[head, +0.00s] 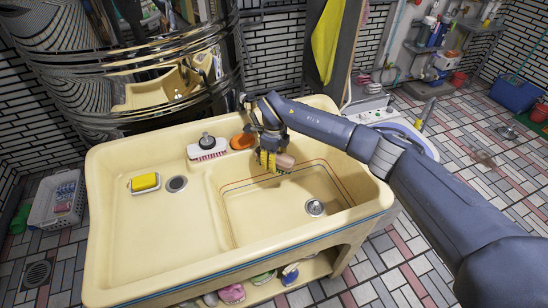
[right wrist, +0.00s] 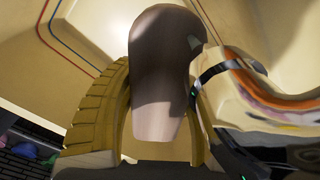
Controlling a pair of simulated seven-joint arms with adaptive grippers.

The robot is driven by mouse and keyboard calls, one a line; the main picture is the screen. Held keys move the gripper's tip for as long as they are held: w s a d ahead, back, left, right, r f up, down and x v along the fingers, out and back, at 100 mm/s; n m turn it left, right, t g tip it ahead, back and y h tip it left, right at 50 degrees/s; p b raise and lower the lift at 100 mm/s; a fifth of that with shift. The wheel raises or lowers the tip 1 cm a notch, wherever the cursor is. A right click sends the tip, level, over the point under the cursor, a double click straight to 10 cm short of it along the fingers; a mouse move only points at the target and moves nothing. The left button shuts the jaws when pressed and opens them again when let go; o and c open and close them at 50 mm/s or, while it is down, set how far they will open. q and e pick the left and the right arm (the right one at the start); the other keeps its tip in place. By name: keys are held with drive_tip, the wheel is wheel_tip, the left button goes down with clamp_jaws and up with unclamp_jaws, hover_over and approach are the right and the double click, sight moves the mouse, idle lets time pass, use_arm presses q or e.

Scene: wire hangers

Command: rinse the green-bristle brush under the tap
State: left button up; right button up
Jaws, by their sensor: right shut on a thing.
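My right gripper (head: 270,160) reaches over the back of the right basin and is shut on a brown-pink brush (head: 285,161). In the right wrist view the brush's rounded body (right wrist: 163,75) sits between ridged yellow-brown fingers. No running water is visible. My left gripper is not in view.
The cream sink (head: 135,245) has a yellow sponge (head: 144,182) on a dish, a white brush with a black knob (head: 207,148) and an orange item (head: 242,141). The right basin floor is clear.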

drive_tip(key=s, duration=0.6)
drive_tip(key=shift+s, duration=0.25)
idle(0.3)
idle(1.2)
drive_tip(key=s+r, duration=0.4)
drive_tip(key=s, duration=0.1)
idle(0.5)
idle(0.4)
